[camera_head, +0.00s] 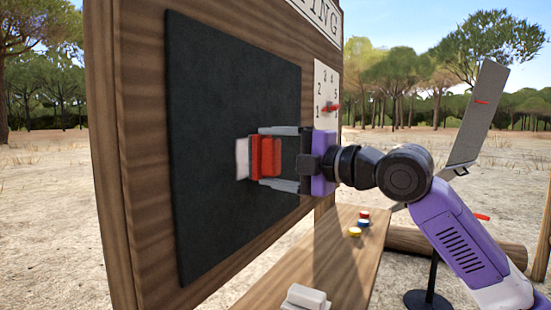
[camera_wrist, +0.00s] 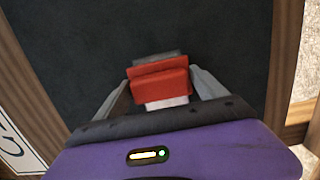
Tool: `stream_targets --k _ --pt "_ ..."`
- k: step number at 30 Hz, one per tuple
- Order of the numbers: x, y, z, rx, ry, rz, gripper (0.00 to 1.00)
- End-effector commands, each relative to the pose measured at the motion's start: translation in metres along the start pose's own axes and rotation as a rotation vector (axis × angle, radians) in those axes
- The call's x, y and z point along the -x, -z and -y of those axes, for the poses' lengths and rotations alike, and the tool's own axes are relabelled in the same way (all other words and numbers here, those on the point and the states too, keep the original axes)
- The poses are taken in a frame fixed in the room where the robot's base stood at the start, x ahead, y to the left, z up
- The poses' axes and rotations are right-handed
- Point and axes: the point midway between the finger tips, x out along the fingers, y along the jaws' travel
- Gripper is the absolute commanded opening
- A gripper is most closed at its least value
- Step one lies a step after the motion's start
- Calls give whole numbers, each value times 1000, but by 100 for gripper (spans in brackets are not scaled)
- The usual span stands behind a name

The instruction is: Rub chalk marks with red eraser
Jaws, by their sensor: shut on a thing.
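The red eraser (camera_head: 264,158) with a pale pad is held sideways at the dark chalkboard (camera_head: 220,90). My gripper (camera_head: 263,158) is shut on it, one finger above and one below in the head view. The pale side faces the board; whether it touches cannot be told. In the wrist view the eraser (camera_wrist: 160,82) sits between the fingers, with a grey strip beyond it and a white patch on the near side. No clear chalk marks show on the visible board; the part behind the eraser is hidden.
A wooden frame (camera_head: 105,130) surrounds the board. Below it, a wooden shelf (camera_head: 330,255) holds a white block (camera_head: 304,298) and small coloured pieces (camera_head: 358,226). A numbered white panel (camera_head: 326,90) with a red pointer hangs right of the board. A grey panel (camera_head: 475,115) stands behind my arm.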

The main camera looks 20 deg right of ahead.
Motion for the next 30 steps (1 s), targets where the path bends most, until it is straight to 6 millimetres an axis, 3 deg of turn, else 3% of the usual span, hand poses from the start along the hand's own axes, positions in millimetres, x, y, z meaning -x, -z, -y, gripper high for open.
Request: stream_targets --k 12,20,30 --pt "2 32 2 2 1 -13 49" --pt "4 40 1 1 2 -10 49" --pt "9 63 1 2 0 -8 49"
